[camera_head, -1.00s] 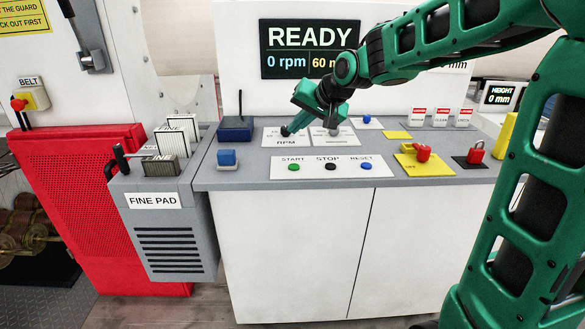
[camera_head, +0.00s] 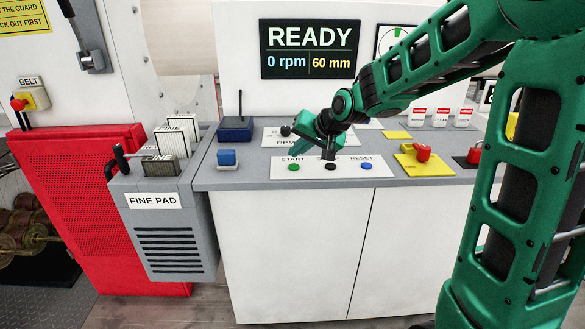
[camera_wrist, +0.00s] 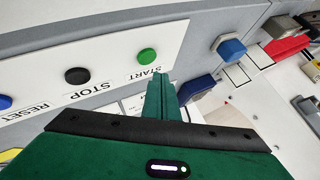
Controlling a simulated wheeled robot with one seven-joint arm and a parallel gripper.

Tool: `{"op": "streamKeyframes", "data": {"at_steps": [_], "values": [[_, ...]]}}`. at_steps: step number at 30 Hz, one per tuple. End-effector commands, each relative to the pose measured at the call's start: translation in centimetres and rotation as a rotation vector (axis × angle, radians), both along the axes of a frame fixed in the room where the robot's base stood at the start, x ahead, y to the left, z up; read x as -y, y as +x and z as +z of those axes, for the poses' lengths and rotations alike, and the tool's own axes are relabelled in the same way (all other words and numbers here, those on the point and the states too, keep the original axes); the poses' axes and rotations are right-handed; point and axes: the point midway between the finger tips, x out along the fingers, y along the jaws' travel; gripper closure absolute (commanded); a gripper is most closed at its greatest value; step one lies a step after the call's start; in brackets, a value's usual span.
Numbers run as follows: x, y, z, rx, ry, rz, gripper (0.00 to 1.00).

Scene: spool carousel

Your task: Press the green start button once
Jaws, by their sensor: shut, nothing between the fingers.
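The green start button (camera_head: 294,167) sits at the left end of a white panel (camera_head: 312,171) on the counter's front part, under the word START. In the wrist view the green button (camera_wrist: 147,56) lies just beyond my fingertips (camera_wrist: 160,76), with a visible gap in the picture. My gripper (camera_head: 297,150) is shut and empty, hanging above and slightly behind the button. The black stop button (camera_head: 331,167) and the blue reset button (camera_head: 366,167) are to the right on the same panel. The display (camera_head: 310,49) reads READY, 0 rpm, 60 mm.
A blue block-shaped control (camera_head: 227,158) stands left of the panel, and a dark blue base with a stick (camera_head: 236,127) is behind it. A yellow plate with a red control (camera_head: 424,158) is to the right. The counter's front edge is just before the panel.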

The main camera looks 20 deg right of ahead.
Motion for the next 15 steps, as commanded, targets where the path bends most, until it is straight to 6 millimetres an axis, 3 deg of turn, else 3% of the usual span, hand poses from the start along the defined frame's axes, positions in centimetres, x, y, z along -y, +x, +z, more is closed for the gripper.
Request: {"op": "streamKeyframes", "data": {"at_steps": [6, 15], "values": [[-0.03, -0.05, -1.29, -0.001, 0.0, 0.001, 1.0], [-0.02, -0.02, -1.41, 0.0, 0.0, 0.0, 1.0]]}}
